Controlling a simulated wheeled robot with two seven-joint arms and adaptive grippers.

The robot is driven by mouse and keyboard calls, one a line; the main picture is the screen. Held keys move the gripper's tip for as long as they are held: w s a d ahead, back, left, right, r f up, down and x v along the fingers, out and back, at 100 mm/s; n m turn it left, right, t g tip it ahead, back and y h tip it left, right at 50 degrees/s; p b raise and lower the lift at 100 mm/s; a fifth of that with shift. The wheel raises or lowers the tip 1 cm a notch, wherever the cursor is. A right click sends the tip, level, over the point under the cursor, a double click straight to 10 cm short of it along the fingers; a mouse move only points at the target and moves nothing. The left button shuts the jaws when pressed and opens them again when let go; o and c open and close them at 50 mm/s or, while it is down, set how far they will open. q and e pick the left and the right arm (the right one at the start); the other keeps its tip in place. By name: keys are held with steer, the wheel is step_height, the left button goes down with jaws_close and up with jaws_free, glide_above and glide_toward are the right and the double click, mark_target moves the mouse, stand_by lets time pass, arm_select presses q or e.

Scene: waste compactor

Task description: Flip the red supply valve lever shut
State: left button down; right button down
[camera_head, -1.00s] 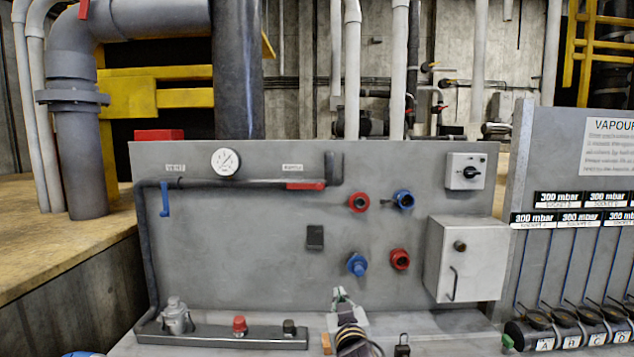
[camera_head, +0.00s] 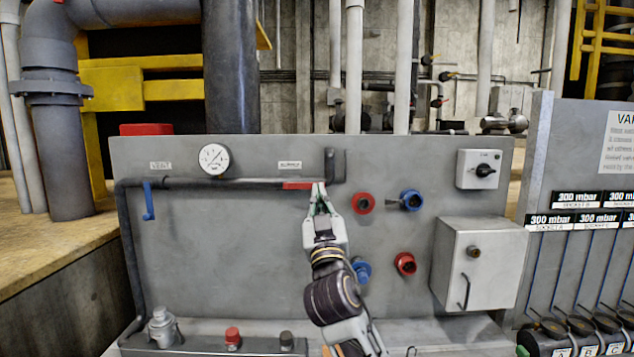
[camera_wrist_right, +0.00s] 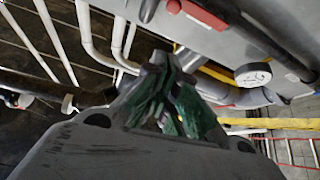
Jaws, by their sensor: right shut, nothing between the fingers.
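The red supply valve lever (camera_head: 297,186) lies horizontal along the dark pipe (camera_head: 225,183) on the grey panel, below a small white label. My right gripper (camera_head: 318,190) is shut and empty, with its tips raised at the lever's right end. The tips hide that end; I cannot tell whether they touch it. In the right wrist view the shut fingers with green pads (camera_wrist_right: 168,75) sit just below the red lever (camera_wrist_right: 198,14). My left gripper is in neither view.
A pressure gauge (camera_head: 214,158) and a blue lever (camera_head: 148,200) are to the left on the panel. Red (camera_head: 363,203) and blue (camera_head: 411,200) fittings stick out to the right, beside a grey box (camera_head: 474,264). The panel's middle left is clear.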

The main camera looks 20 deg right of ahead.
mark_target(304, 187)
steer(key=shift+a+r, duration=0.1)
steer(key=shift+r, duration=0.2)
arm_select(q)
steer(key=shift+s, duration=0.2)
